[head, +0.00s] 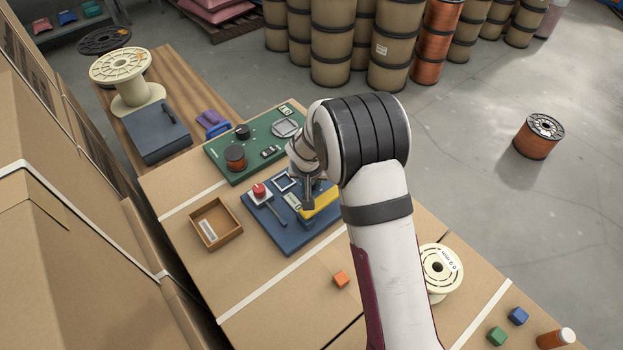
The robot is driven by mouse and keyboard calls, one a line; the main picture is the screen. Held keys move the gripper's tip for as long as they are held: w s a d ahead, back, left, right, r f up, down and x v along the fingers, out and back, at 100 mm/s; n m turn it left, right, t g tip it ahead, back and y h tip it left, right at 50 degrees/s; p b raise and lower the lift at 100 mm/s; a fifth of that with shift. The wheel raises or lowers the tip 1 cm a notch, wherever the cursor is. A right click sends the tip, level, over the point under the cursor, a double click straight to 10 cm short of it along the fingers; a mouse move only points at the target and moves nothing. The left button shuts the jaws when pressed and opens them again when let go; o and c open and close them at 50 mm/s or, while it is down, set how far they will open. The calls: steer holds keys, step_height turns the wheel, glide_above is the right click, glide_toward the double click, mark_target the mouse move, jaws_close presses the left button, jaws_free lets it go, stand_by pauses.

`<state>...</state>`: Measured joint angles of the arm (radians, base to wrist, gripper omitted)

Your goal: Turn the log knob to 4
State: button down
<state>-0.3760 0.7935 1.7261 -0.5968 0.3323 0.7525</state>
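A blue board (292,238) lies on the cardboard-topped table and carries several fittings. A red knob-like part (259,190) stands on a white base at its left, with a dark lever (276,214) beside it. A yellow part (321,203) is at its right. A green board (222,164) behind it carries a round black knob-like part (242,131). I cannot tell which of these is the log knob, and no numbers are readable. My gripper (308,205) points down over the blue board, close to the yellow part; its fingers are too small to tell open from shut.
An open brown box (215,223) sits left of the blue board. An orange cube (340,279) lies in front of it. A cream spool (440,268) stands right of my arm. Green (497,336) and blue (518,316) cubes lie at the lower right. Cardboard boxes (75,240) stand along the left.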

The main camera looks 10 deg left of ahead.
steer(key=m+h, duration=0.1)
steer(key=m, duration=0.2)
steer(key=m+h, duration=0.1)
steer(key=m, duration=0.2)
steer(key=shift+a+g, duration=0.2)
steer(key=shift+g, duration=0.1)
steer(key=m+g+h, duration=0.1)
steer(key=m, duration=0.2)
steer(key=m+g+h, duration=0.1)
steer(key=m, duration=0.3)
steer(key=shift+w+a, duration=0.1)
steer(key=shift+a, duration=0.05)
steer(key=shift+m, duration=0.3)
steer(key=shift+f, duration=0.1)
steer(key=c, duration=0.6)
jaws_free()
steer(key=v, duration=1.5)
steer(key=shift+w+a+r, duration=0.2)
steer(key=shift+r, duration=0.2)
